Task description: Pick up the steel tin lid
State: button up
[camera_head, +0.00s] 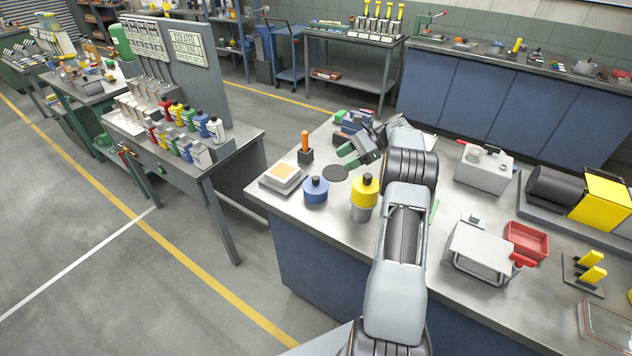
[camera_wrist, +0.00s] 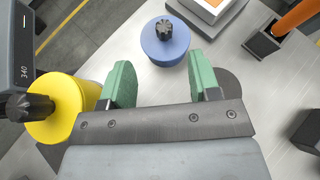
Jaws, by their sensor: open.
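The yellow lid also shows at the left of the wrist view (camera_wrist: 62,108), beside and outside my left finger. My gripper (camera_head: 346,156) is open and empty, its green fingers held above the bench, behind the tin in the head view. In the wrist view my gripper (camera_wrist: 162,78) has nothing between its fingers. The steel tin's body is mostly hidden there.
A blue round pot with a black knob (camera_head: 316,190) stands left of the tin; it lies beyond my fingertips in the wrist view (camera_wrist: 165,43). A dark disc (camera_head: 335,173) lies flat nearby. An orange-handled tool in a black holder (camera_head: 305,149) and an orange-topped box (camera_head: 283,175) stand left.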

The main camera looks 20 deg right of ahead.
aim_at(316, 177)
jog(key=shift+m+y, duration=0.6)
jog(key=shift+y, duration=0.1)
jog(key=a+f+p, duration=0.1)
jog(key=a+f, duration=0.1)
jog(key=w+a+f+p, duration=0.1)
jog(key=a+f, duration=0.1)
jog(key=f, duration=0.1)
jog(key=shift+w+a, duration=0.2)
jog(key=shift+a, duration=0.15)
jog(key=p+x, duration=0.2)
jog(key=x, duration=0.2)
jog(key=shift+a+p, duration=0.2)
jog(key=shift+p, duration=0.2)
jog(key=shift+a+f, duration=0.25)
jog(key=shift+a, duration=0.15)
jog(key=c, duration=1)
